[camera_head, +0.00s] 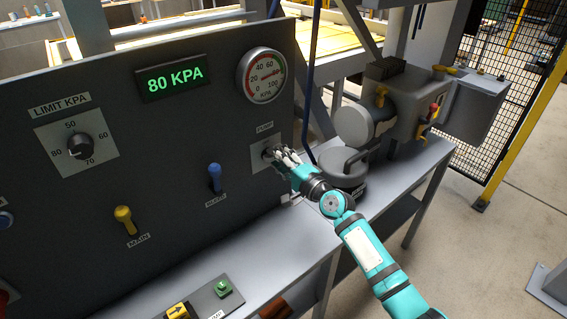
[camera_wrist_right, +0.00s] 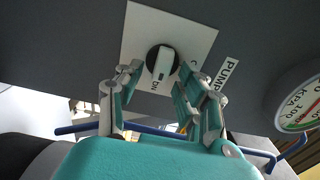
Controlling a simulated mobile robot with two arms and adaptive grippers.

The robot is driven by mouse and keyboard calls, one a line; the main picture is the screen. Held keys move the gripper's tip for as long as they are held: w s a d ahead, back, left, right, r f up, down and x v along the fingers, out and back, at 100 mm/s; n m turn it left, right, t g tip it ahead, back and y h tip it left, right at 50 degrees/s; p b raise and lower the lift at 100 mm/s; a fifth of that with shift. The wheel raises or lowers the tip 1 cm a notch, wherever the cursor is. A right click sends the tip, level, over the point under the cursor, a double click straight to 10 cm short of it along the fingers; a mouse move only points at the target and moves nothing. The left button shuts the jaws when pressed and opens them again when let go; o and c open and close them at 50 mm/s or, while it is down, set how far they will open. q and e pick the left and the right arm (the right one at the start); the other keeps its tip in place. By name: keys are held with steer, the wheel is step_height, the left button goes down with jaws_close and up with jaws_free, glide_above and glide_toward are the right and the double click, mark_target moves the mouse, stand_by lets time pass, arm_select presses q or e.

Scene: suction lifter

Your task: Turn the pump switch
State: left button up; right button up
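The pump switch (camera_wrist_right: 161,63) is a black round knob with a pale grip bar on a light square plate (camera_wrist_right: 190,28), below the PUMP label (camera_wrist_right: 225,75). In the head view the plate (camera_head: 257,160) shows on the dark panel, with the knob mostly hidden by my right gripper (camera_head: 274,155). In the wrist view my right gripper (camera_wrist_right: 161,76) has its fingers spread, one to each side of the knob. I see a gap between the fingers and the grip bar; contact cannot be told. My left gripper is not in view.
The display (camera_head: 173,79) reads 80 KPA, beside a round gauge (camera_head: 262,76). A yellow lever (camera_head: 125,218), a blue lever (camera_head: 214,177) and a limit dial (camera_head: 80,147) sit left on the panel. A grey machine (camera_head: 405,112) stands right on the bench.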

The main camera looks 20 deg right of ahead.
steer(key=v, duration=1.2)
